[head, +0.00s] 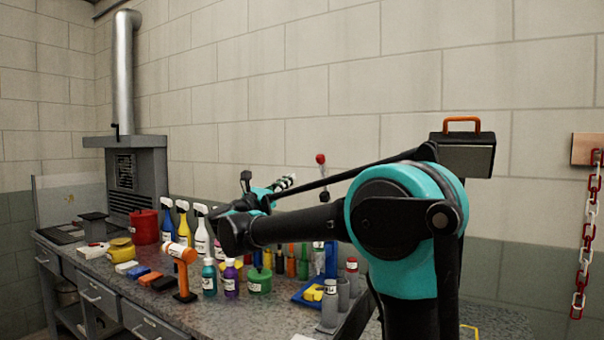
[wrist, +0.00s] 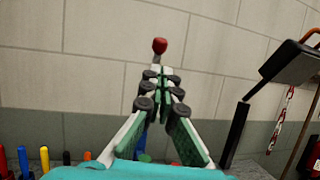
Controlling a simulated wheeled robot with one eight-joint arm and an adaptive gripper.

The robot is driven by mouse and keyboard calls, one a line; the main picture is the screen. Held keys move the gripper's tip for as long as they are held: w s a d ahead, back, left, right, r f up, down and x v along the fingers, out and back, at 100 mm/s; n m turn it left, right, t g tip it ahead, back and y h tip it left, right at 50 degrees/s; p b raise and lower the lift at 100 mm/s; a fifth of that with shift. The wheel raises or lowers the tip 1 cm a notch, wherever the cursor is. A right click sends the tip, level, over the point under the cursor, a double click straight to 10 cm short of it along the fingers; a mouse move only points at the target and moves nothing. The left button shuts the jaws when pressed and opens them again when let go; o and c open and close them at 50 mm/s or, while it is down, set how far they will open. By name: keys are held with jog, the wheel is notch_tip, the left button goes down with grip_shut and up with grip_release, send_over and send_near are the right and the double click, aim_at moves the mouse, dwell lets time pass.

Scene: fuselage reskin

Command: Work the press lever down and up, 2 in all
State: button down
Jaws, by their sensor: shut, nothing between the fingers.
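The press lever shows as a red knob (head: 321,159) on a short dark stem, standing up against the wall beyond my arm in the head view. In the wrist view the red knob (wrist: 160,46) is just above and beyond the fingertips, with a bit of grey stem under it. My gripper (head: 288,181) is shut and empty, its fingers pointing toward the lever; its fingers also show in the wrist view (wrist: 162,72). I cannot tell how large the gap to the knob is. The lower lever and most of the press are hidden behind my arm and fingers.
The grey bench (head: 75,262) holds several spray bottles (head: 182,225), an orange tool on a stand (head: 182,268), a red can (head: 145,226) and a blue tray (head: 308,297) with yellow pieces. A red-white chain (head: 587,235) hangs at right.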

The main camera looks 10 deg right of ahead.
aim_at(317, 156)
jog(key=x, duration=1.3)
jog(key=shift+w, duration=0.1)
jog(key=shift+d, duration=0.1)
jog(key=w+d+r, duration=0.2)
jog(key=w, duration=0.1)
jog(key=shift+s+a, duration=0.1)
